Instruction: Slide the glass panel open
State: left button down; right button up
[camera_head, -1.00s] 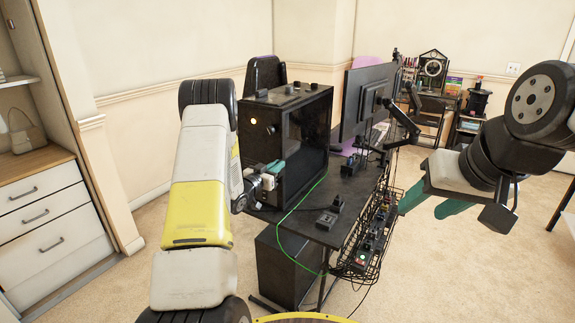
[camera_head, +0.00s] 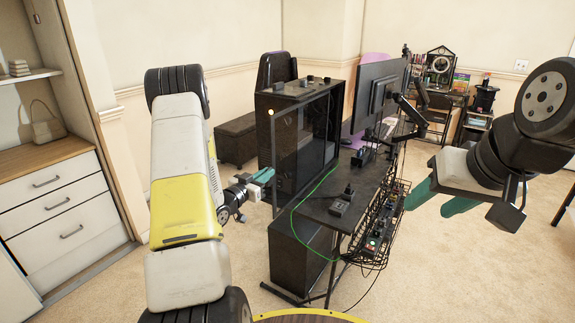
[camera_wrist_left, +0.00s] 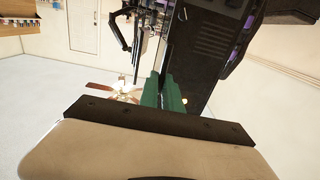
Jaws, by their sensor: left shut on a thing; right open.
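The glass panel (camera_head: 305,140) is a dark-framed, see-through sheet on the side of a black computer case (camera_head: 262,130) on the desk. In the head view its near edge juts out past the case front, toward my left arm. My left gripper (camera_head: 263,178) has its green fingers at this near edge, shut on the panel; the exact contact is small and partly hidden. In the left wrist view the green fingers (camera_wrist_left: 165,92) are close together beside the dark case. My right gripper (camera_head: 432,200) is open and empty, right of the desk.
The desk (camera_head: 375,190) carries a monitor (camera_head: 378,90) behind the case and a small black device (camera_head: 342,203). A green cable (camera_head: 300,205) hangs by the panel. A wire basket (camera_head: 372,235) hangs on the desk's right edge. The floor left of the desk is free.

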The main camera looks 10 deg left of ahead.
pick_arm(q)
jog(key=v, duration=0.7)
jog(key=shift+s, duration=0.25)
jog(key=shift+a, duration=0.1)
jog(key=c, duration=1.5)
grip_release()
jog(key=shift+c, duration=0.2)
jog(key=v, duration=0.7)
jog(key=shift+s+a, duration=0.15)
jog(key=shift+s, duration=0.2)
